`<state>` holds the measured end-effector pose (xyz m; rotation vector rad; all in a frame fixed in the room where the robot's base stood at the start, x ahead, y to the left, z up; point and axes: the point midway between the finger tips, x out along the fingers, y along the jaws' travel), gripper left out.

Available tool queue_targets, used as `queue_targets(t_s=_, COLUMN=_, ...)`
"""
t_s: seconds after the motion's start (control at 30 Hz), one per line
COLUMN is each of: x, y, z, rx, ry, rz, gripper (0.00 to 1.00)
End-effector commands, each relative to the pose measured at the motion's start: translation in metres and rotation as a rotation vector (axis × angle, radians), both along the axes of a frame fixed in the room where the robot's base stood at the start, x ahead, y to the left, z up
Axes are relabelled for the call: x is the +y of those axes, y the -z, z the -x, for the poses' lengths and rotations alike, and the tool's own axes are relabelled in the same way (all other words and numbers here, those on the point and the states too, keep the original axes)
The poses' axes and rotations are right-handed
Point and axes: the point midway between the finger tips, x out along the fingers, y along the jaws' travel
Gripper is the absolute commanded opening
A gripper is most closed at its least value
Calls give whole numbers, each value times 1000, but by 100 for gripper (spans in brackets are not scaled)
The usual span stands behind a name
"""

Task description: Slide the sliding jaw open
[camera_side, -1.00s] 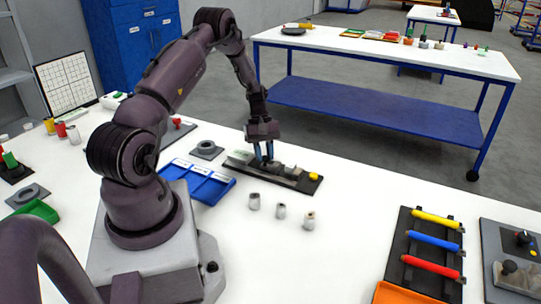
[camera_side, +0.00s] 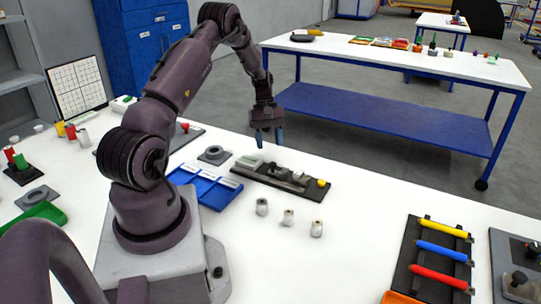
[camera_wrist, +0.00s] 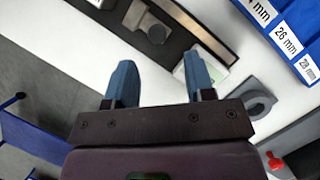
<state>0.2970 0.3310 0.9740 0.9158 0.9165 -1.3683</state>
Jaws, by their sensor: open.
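The vise-like fixture has a dark base (camera_side: 315,194) with a yellow knob (camera_side: 322,183) at its right end. A pale block with a green label (camera_side: 249,161) stands at its left end. Grey jaw parts (camera_side: 297,176) sit on the rail between them; which one slides is too small to tell. My gripper (camera_side: 266,138) is open and empty, raised above and behind the fixture, apart from it. In the wrist view my gripper (camera_wrist: 158,75) has its two blue fingers spread.
A blue compartment tray (camera_side: 205,185) lies left of the fixture, with a grey ring part (camera_side: 214,154) behind it. Several small pale cylinders (camera_side: 288,217) stand in front. A rack of coloured rods (camera_side: 437,253) is at the right.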

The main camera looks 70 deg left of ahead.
Motion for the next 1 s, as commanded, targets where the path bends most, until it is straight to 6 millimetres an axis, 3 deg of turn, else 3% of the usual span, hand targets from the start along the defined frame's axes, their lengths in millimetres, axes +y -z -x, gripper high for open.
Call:
queue_targets(t_s=0.2, x=19, y=-43, z=0, rx=-2, ry=-1, rz=-4, gripper=49)
queue_targets(t_s=0.4, x=27, y=-63, z=0, rx=0, ry=0, rz=-2, gripper=49)
queue_targets(t_s=1.0, x=29, y=-66, z=0, rx=-11, ry=22, rz=-10, gripper=49)
